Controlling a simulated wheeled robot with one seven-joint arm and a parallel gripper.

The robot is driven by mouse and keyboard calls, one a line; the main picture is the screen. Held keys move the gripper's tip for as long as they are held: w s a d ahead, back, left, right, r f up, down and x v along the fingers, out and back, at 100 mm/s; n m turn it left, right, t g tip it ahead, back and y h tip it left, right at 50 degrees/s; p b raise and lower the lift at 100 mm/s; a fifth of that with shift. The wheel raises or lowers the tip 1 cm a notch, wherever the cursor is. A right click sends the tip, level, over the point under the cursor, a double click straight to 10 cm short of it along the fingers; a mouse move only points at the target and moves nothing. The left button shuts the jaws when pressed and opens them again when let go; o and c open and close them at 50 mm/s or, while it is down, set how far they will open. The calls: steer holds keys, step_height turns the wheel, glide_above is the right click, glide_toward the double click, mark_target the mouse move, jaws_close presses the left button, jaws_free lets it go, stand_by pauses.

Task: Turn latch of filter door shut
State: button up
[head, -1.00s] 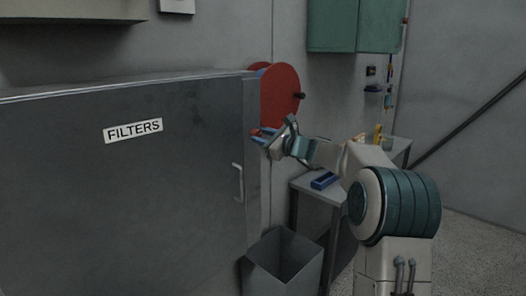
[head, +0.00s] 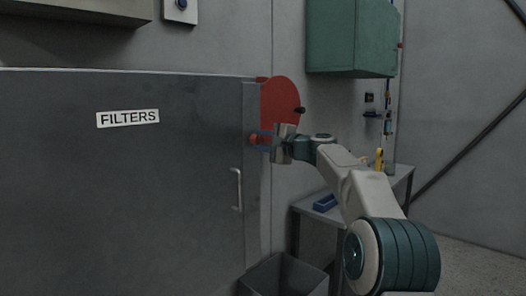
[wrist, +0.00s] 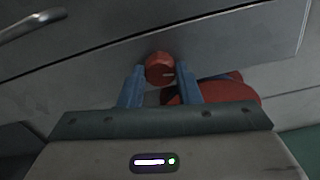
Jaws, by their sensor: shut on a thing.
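The grey filter door (head: 120,190) with the FILTERS label (head: 128,118) stands flat in the cabinet front at left. Its latch, a round red knob (head: 254,139), sits near the door's right edge; in the wrist view the knob (wrist: 160,67) shows a small pale mark on its right side. My gripper (head: 263,140) reaches it from the right. In the wrist view its blue fingers (wrist: 160,84) lie on either side of the knob and are shut on it. The knob's near side is partly hidden by the fingers in the head view.
A door handle (head: 236,189) is below the latch; it also shows in the wrist view (wrist: 32,24). A red reel (head: 282,105) is just behind my gripper. A grey bin (head: 284,274) and a side table (head: 318,212) stand below. A green cabinet (head: 340,36) hangs above.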

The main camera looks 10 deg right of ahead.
steer(key=shift+n+b, duration=0.7)
steer(key=shift+n, duration=0.4)
steer(key=o, duration=1)
steer(key=b+v, duration=0.3)
steer(key=v, duration=1)
steer(key=shift+s+d, duration=0.25)
steer(key=shift+s, duration=0.05)
